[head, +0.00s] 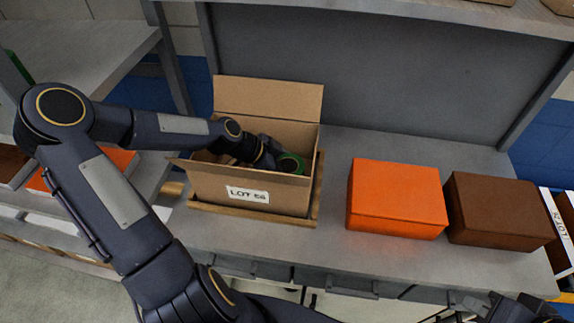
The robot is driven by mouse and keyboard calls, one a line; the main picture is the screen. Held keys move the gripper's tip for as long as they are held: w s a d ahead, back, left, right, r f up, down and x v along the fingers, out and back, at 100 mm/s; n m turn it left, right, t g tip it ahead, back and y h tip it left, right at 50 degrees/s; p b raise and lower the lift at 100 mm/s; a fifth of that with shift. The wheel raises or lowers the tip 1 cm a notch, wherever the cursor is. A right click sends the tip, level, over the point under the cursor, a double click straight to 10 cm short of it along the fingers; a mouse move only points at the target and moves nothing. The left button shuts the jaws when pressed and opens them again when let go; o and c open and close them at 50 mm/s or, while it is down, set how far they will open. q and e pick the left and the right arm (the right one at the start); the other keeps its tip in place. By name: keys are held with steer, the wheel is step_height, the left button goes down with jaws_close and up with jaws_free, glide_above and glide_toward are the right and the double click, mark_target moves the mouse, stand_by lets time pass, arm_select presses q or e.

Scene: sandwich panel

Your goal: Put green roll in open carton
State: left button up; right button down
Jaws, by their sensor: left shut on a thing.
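The open carton (208,187) is brown cardboard with a "LOT 56" label on its front, its flaps folded out. It sits on a wooden tray (313,208) on the grey bench. The green roll (291,163) shows partly inside the carton, near its right wall; the rest is hidden by my gripper and the carton. My left gripper (279,161) reaches down into the carton from the left and is shut on the green roll. Its fingertips are mostly hidden. Part of my right arm's end (510,309) shows at the bottom right edge; its jaws are not clear.
A closed orange box (396,198) and a closed brown box (500,211) stand right of the carton. A grey back panel (400,75) rises behind. Shelves (75,55) stand at the left. Bench space between carton and orange box is free.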

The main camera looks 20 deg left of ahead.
arm_select(q)
steer(key=shift+s+f+b, duration=0.2)
steer(key=shift+f+b, duration=0.25)
steer(key=shift+f, duration=0.15)
steer(key=o, duration=0.9)
steer(key=shift+s+d+f, duration=0.1)
steer(key=shift+s+f, duration=0.05)
steer(key=shift+o, duration=0.2)
steer(key=shift+r+p, duration=0.4)
steer(key=shift+r, duration=0.05)
steer(key=p+v, duration=0.1)
steer(key=v, duration=1.1)
steer(key=shift+w+r, duration=0.3)
steer(key=shift+r, duration=0.05)
